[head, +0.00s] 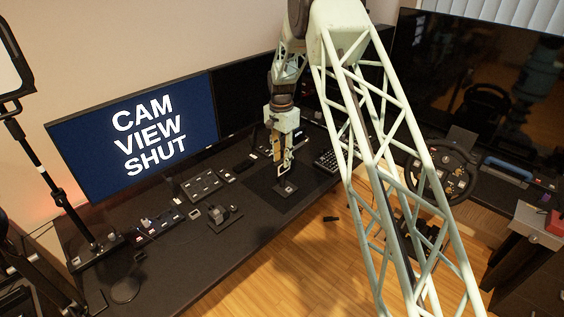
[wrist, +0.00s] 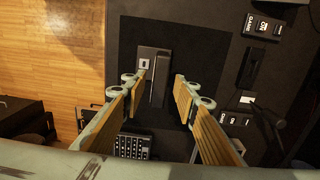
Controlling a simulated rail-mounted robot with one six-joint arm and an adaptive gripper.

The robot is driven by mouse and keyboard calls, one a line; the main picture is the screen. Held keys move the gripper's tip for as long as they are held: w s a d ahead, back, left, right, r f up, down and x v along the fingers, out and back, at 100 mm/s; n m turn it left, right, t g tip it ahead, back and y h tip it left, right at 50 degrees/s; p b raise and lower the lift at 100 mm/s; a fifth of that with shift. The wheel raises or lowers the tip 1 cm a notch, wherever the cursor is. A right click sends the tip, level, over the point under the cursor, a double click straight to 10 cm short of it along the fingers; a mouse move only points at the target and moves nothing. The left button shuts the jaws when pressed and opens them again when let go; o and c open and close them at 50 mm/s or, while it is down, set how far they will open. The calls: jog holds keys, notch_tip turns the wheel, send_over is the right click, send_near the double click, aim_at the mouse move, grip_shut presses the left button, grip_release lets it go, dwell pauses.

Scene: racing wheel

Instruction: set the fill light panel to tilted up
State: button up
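A flat panel with a pale face and dark frame (head: 12,62), which looks like the fill light panel, stands on a black pole at the far left of the head view, cut off by the frame edge. Its exact tilt is hard to tell. My gripper (head: 283,170) is far to its right, pointing down over a dark mat on the desk. In the wrist view my gripper (wrist: 160,84) is open, its two wooden-padded fingers apart. A small grey device with a dark raised bar (wrist: 158,78) sits below and between the fingertips; contact cannot be told. It also shows in the head view (head: 287,188).
A monitor (head: 150,135) reading "CAM VIEW SHUT" stands behind the desk (head: 215,262). Small control boxes (head: 203,185) and a black joystick-like unit (head: 224,215) lie left of the mat. A steering wheel (head: 438,175) is at right.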

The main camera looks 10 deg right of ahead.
jog(key=shift+f, duration=0.75)
grip_shut()
